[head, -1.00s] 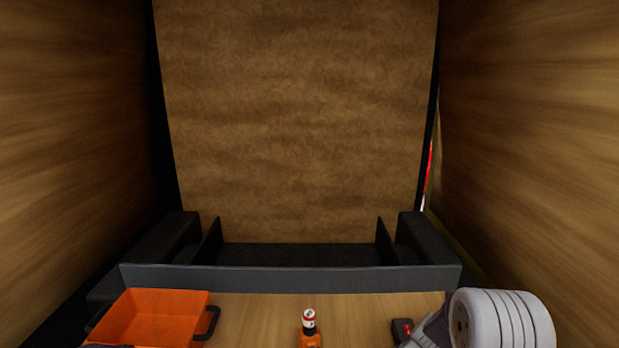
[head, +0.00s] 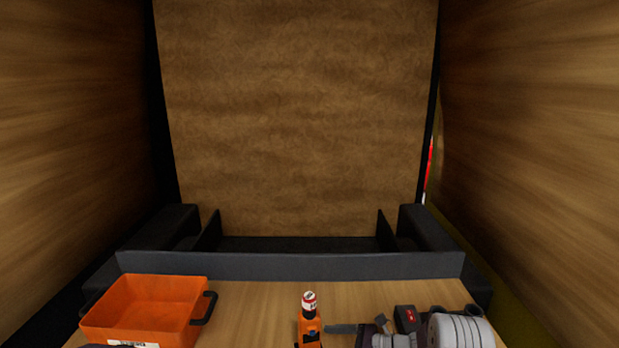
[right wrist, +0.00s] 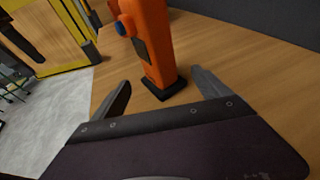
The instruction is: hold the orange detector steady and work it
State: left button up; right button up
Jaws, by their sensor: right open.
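The orange detector (head: 309,330) stands upright on the wooden table, with a white, red and black top. In the right wrist view the detector (right wrist: 155,50) shows a blue button on its side and a black foot. My right gripper (right wrist: 161,80) is open, with one finger on each side of the detector's lower part in that view. I see no clear contact; I cannot tell how far the detector reaches between the fingers.
An orange bin (head: 145,312) with black handles stands at the left of the table. A small black box with red on it (head: 405,317) lies behind my right arm. A dark raised ledge (head: 290,265) runs along the back. Table between bin and detector is clear.

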aim_at(313, 345)
jog(key=b+x, duration=0.1)
jog(key=x, duration=0.3)
jog(key=shift+d+f+b, duration=0.1)
jog(key=shift+b, duration=0.2)
pick_arm(q)
notch_tip(313, 345, down, 2)
jog(key=shift+f, duration=0.1)
pick_arm(e)
jog(key=shift+w+a, duration=0.1)
jog(key=shift+a, duration=0.3)
jog(key=c, duration=1.4)
pick_arm(q)
grip_shut()
pick_arm(e)
jog(key=shift+c, duration=0.2)
